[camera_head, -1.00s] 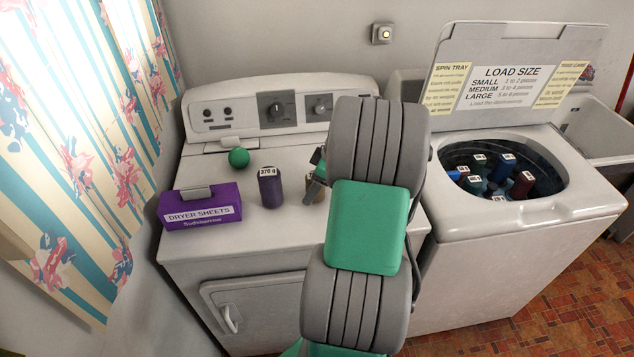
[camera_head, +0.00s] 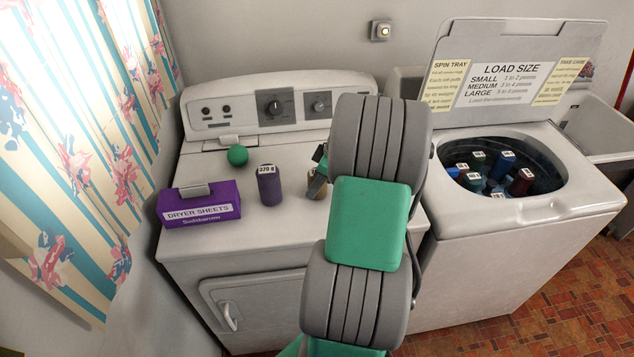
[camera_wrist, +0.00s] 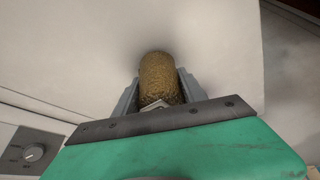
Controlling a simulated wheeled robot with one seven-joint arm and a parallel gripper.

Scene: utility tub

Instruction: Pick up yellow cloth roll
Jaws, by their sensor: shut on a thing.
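The yellow cloth roll (camera_wrist: 158,76) is a brownish-yellow cylinder. In the wrist view it sits between the two fingers of my gripper (camera_wrist: 158,92), which is shut on it. In the head view the roll (camera_head: 316,188) shows only in part, on or just above the dryer top, with my arm hiding its right side. My gripper (camera_head: 318,172) shows there as a dark edge beside my arm. I cannot tell whether the roll touches the dryer top.
A purple roll (camera_head: 269,186) labelled 370 g stands left of my gripper on the dryer top (camera_head: 285,232). A purple dryer sheets box (camera_head: 200,206) and green ball (camera_head: 237,155) are farther left. The open washer (camera_head: 540,215) at right holds several labelled rolls.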

